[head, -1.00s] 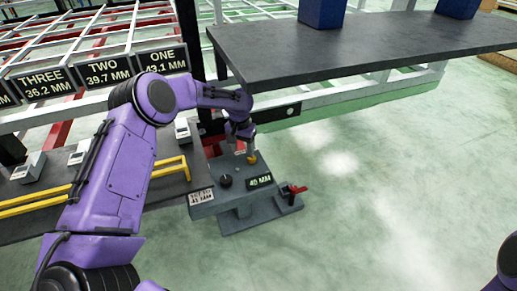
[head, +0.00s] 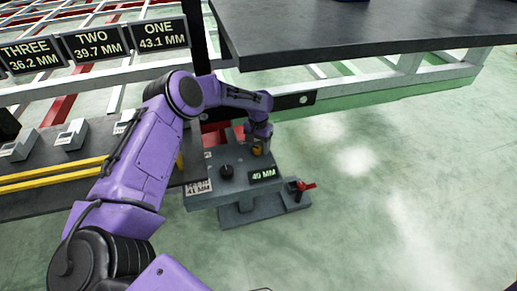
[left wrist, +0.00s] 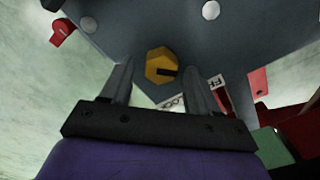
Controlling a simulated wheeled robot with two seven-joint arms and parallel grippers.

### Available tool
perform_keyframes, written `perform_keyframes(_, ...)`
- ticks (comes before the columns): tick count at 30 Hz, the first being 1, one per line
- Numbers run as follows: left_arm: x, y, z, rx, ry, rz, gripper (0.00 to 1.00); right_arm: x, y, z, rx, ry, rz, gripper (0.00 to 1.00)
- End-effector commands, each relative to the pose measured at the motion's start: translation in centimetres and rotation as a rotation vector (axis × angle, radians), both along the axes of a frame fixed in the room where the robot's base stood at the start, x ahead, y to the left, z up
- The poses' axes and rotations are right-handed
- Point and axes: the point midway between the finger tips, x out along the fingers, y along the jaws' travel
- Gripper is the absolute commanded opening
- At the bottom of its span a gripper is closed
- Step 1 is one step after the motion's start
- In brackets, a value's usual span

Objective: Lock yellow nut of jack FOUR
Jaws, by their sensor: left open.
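The yellow nut (head: 256,151) sits on top of the grey jack unit (head: 232,181) in the head view. My left gripper (head: 258,143) is over it, pointing down. In the left wrist view the yellow nut (left wrist: 160,66) is hexagonal with a dark slot, and it lies ahead of and between the two open fingers of my left gripper (left wrist: 160,85). I cannot tell whether the fingers touch it. The jack has a black knob (head: 226,171) and a display reading 40 MM (head: 263,174). My right gripper does not show.
A red-handled lever (head: 304,186) is at the jack's right side. A dark slab (head: 370,30) overhangs behind it. Signs for ONE (head: 158,35), TWO (head: 93,44) and THREE (head: 27,55) stand at the upper left. Yellow rails (head: 60,178) run on the left. Green floor is clear on the right.

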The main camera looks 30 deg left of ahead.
Motion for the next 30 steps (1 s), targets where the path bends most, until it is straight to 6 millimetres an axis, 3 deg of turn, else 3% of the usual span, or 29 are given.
perform_keyframes(7,0.0,0.0,-0.1,-0.001,-0.001,0.001,0.61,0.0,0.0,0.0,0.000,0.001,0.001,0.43)
perform_keyframes(8,0.0,0.0,-0.1,-0.001,-0.001,0.001,0.54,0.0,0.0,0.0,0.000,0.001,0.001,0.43)
perform_keyframes(12,0.0,0.0,-0.1,-0.001,-0.001,0.001,0.09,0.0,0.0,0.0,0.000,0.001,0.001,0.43)
perform_keyframes(13,0.0,0.0,-0.1,-0.001,-0.001,0.001,0.04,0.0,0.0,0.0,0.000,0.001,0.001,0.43)
perform_keyframes(23,0.0,0.0,0.0,0.000,0.000,-0.036,0.04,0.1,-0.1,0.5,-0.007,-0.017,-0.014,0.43)
perform_keyframes(30,0.0,-0.2,0.2,0.000,0.001,-0.174,0.04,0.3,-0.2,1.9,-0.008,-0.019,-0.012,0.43)
